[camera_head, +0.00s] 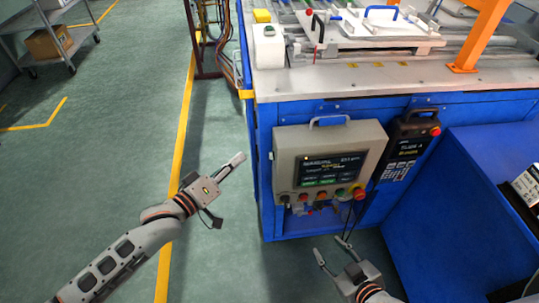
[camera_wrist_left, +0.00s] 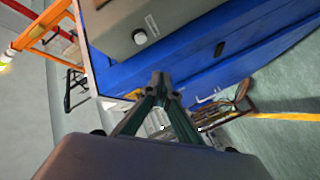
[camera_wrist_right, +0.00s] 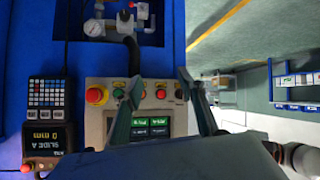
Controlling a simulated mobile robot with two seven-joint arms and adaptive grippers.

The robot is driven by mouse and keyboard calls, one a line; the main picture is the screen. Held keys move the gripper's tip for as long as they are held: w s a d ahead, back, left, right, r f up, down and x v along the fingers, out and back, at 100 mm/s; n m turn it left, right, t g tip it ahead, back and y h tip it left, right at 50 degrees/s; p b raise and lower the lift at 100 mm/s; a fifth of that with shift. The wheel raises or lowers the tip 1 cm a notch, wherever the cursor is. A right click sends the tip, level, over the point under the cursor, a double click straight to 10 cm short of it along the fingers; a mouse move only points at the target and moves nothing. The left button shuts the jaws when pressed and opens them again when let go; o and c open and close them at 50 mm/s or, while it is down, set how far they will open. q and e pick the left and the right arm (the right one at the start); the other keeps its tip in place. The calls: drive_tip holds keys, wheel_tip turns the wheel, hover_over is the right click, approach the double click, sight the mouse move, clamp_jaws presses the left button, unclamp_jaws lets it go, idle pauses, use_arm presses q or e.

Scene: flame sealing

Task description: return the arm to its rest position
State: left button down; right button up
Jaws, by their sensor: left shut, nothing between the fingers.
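My left gripper (camera_head: 240,159) is shut and empty. In the head view it hangs over the green floor, left of the blue machine (camera_head: 262,170) and apart from it. Its closed fingertips (camera_wrist_left: 160,80) show in the left wrist view with the blue machine side beyond them. My right gripper (camera_head: 330,250) is open and empty, low in front of the machine and below the control panel (camera_head: 284,150). In the right wrist view its spread fingers (camera_wrist_right: 158,86) stand in front of the panel with its screen and buttons. I cannot tell the exact gap to the panel.
A handheld pendant (camera_head: 405,150) hangs right of the panel. The machine's top carries a white box (camera_head: 268,48) and an orange frame (camera_head: 478,35). A grey cart with a cardboard box (camera_head: 48,42) stands at the far left. The floor around my left arm is clear.

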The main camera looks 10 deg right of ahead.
idle(0.4)
use_arm(q)
drive_tip(key=s+a+f+m+g+y+p, duration=0.1)
drive_tip(key=s+a+f+y, duration=0.3)
drive_tip(key=s+a+f, duration=0.5)
drive_tip(key=s+a+f+m+y+p, duration=0.1)
drive_tip(key=s+a+f+m+y, duration=0.3)
drive_tip(key=s+a+f, duration=0.5)
drive_tip(key=s+y, duration=0.1)
drive_tip(key=s, duration=0.5)
drive_tip(key=shift+s+g+p, duration=0.2)
drive_tip(key=shift+g+p, duration=0.1)
drive_tip(key=shift+g, duration=0.1)
use_arm(e)
drive_tip(key=s, duration=0.1)
drive_tip(key=s+a+f+g, duration=0.1)
drive_tip(key=shift+s+a+f, duration=0.15)
drive_tip(key=shift+s, duration=0.25)
drive_tip(key=shift+w+r, duration=0.2)
drive_tip(key=shift+r, duration=0.1)
